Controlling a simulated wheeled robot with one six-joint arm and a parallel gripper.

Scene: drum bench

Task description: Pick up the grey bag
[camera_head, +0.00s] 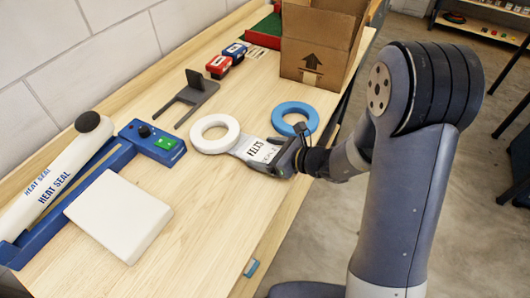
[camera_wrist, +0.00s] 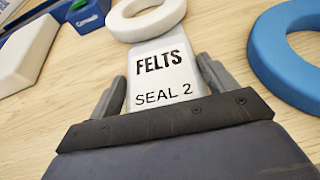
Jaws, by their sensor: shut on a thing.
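The grey bag (camera_head: 251,148) is a flat, pale grey piece on the bench top with the printed words FELTS and SEAL 2. In the wrist view the bag (camera_wrist: 158,72) lies between the two fingers of my gripper (camera_wrist: 163,88), which is shut on its near end. In the head view my gripper (camera_head: 284,160) reaches in from the right, low over the bench. The near end of the bag is hidden by my gripper. I cannot tell whether the bag is clear of the bench.
A white ring (camera_head: 195,132) adjoins the bag's far end; a blue ring (camera_head: 281,117) is close to my gripper. A cardboard box (camera_head: 300,49), grey stand (camera_head: 201,92), heat sealer (camera_head: 30,232) and white block (camera_head: 125,210) stand around. The bench's near middle is clear.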

